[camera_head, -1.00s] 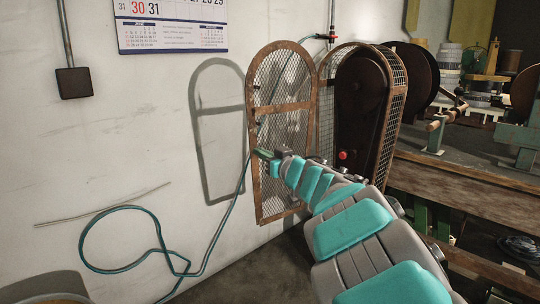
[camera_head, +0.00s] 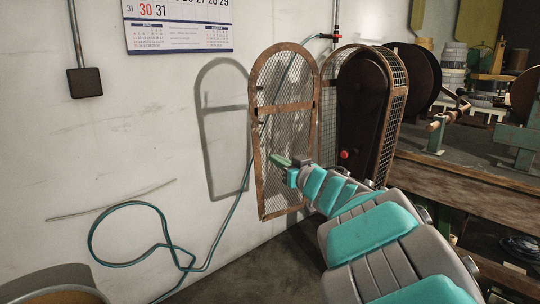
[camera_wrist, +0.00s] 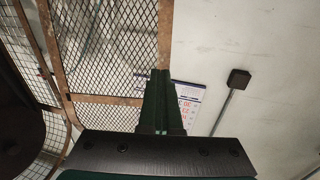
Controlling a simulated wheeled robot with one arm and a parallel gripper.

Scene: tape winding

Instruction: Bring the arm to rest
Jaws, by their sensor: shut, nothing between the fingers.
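My arm reaches in from the lower right of the head view. My gripper (camera_head: 278,160) is in front of the lower half of the open mesh guard door (camera_head: 256,134). In the wrist view my gripper (camera_wrist: 158,90) shows its two dark green fingers together, with nothing between them. The mesh door (camera_wrist: 162,40) fills the left and middle of that view behind the fingers. I cannot tell whether the fingertips touch the mesh.
A rusty guard housing (camera_head: 396,100) with a red button (camera_head: 344,154) stands right of the door. A teal hose (camera_head: 125,204) hangs on the white wall. A round container (camera_head: 60,294) is at the lower left. A bench (camera_head: 470,190) with machinery is at right.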

